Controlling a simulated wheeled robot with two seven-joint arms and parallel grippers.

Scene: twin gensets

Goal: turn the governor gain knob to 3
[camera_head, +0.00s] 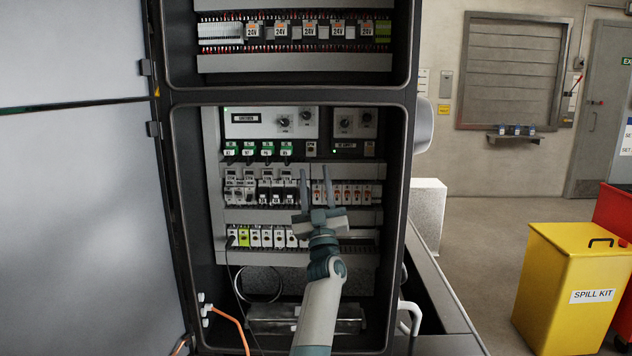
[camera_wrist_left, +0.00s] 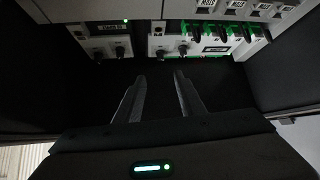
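Two control panels sit at the top of the cabinet's lower bay. The left panel (camera_head: 258,131) has a display and two dark round knobs (camera_head: 284,121). The right panel (camera_head: 355,133) has two more knobs (camera_head: 345,122). Labels are too small to tell which is the governor gain knob or its setting. In the left wrist view, apparently upside down, knobs (camera_wrist_left: 183,48) show beyond the fingertips. My left gripper (camera_head: 315,171) is open and empty, below the panels in front of the breaker row, fingers pointing up. Its fingers (camera_wrist_left: 160,78) are apart in the wrist view. My right gripper is not in view.
Green relays (camera_head: 267,149) and a row of breakers (camera_head: 345,193) lie below the panels. The cabinet frame (camera_head: 400,220) bounds the bay, and an open grey door (camera_head: 80,200) stands at left. An orange cable (camera_head: 235,321) hangs low. A yellow spill kit bin (camera_head: 570,285) stands right.

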